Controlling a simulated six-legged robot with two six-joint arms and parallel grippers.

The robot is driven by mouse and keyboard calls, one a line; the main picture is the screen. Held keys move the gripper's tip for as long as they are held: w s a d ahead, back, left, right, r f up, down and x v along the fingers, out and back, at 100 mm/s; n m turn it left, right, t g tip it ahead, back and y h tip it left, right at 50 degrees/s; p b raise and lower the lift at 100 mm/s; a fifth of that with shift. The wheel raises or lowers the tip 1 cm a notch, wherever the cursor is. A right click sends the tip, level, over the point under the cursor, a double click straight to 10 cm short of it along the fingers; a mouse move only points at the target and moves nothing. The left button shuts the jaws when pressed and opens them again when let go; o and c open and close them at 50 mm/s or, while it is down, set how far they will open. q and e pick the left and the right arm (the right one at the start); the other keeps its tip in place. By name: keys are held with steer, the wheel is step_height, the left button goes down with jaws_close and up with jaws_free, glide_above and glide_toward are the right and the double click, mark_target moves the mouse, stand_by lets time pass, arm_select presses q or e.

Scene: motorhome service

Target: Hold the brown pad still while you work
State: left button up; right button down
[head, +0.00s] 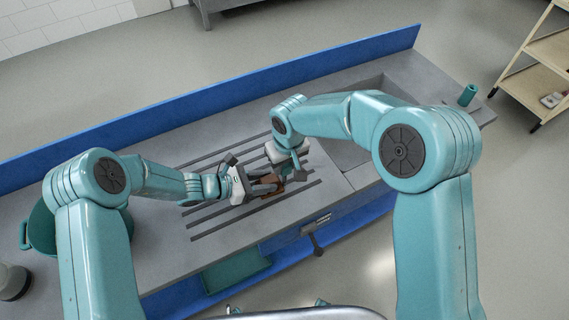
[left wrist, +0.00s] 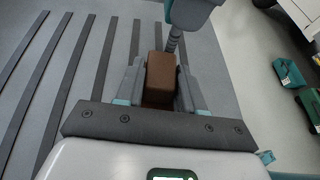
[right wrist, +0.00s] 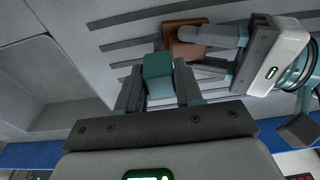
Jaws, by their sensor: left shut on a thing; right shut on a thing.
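The brown pad (head: 270,187) is a small block over the dark slats on the grey bench. My left gripper (head: 262,184) is shut on it from the left; in the left wrist view the pad (left wrist: 161,76) sits between the two fingers. My right gripper (head: 287,170) is just beyond the pad. I cannot tell whether the teal thing touches the pad.
Dark parallel slats (head: 205,224) run along the bench (head: 145,235). A sunken basin (head: 345,150) lies to the right, and a teal cup (head: 467,94) stands at the far right end. A teal tub (head: 42,228) is at the left. A blue rail (head: 220,100) borders the back.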

arm_select(q)
steer(key=o, duration=1.1)
arm_select(e)
step_height(320, 180, up, 9)
steer(key=d, duration=0.1)
steer(key=shift+w+d, duration=0.25)
steer(key=shift+d, duration=0.1)
arm_select(q)
steer(key=v, duration=1.1)
steer(key=shift+s+a, duration=0.1)
steer(key=shift+a, duration=0.3)
steer(key=shift+a+r, duration=0.1)
steer(key=shift+r, duration=0.05)
steer(key=shift+s, duration=0.1)
